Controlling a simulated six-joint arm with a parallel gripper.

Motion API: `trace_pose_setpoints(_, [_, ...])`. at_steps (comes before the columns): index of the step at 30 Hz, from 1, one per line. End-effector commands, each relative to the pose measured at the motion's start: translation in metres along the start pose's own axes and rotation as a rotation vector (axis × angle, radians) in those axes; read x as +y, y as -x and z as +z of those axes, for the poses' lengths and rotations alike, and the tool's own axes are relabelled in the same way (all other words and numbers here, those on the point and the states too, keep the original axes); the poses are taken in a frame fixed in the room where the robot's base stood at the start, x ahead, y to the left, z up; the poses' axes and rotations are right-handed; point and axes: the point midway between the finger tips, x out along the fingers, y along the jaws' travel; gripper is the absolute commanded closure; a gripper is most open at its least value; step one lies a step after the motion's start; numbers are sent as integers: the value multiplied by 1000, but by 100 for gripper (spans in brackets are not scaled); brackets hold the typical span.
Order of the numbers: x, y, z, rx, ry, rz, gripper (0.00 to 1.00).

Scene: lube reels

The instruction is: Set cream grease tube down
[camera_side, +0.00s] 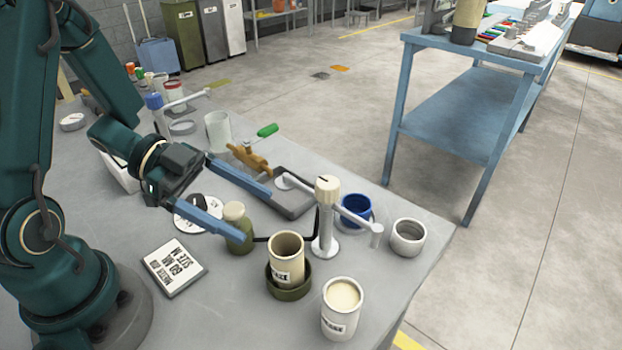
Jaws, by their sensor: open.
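A cream tube (287,262) with a dark-lettered label stands upright in a round olive holder (289,291) near the front of the grey bench. A second cream container (341,315), with pale contents and a similar label, stands upright directly on the bench to its right. The labels are only partly legible, so I cannot tell which is the grease tube. My gripper (257,216) is open, its two blue fingers spread wide and nothing visible held between them. It is behind and left of both cream pieces. The lower finger overlaps an olive bottle (238,239) with a cream cap; contact is unclear.
A white stand (326,234) with a cream knob and side arm rises just behind the tube. A blue cup (356,209) and grey cup (407,238) stand right.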

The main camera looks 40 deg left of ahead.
Motion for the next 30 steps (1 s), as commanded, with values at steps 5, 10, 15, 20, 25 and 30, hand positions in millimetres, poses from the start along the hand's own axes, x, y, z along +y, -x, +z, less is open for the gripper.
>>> trace_pose_setpoints(5, [-44, 26, -28, 0, -94, -95, 9])
trace_pose_setpoints(10, [-86, 37, -46, -32, -178, -216, 9])
trace_pose_setpoints(15, [-145, 35, -48, -119, -271, -422, 9])
trace_pose_setpoints(20, [-204, 41, -55, -223, -331, -645, 9])
trace_pose_setpoints(25, [-263, 54, -66, -374, -314, -905, 9])
trace_pose_setpoints(30, [-288, 58, -68, -540, -169, -1059, 9])
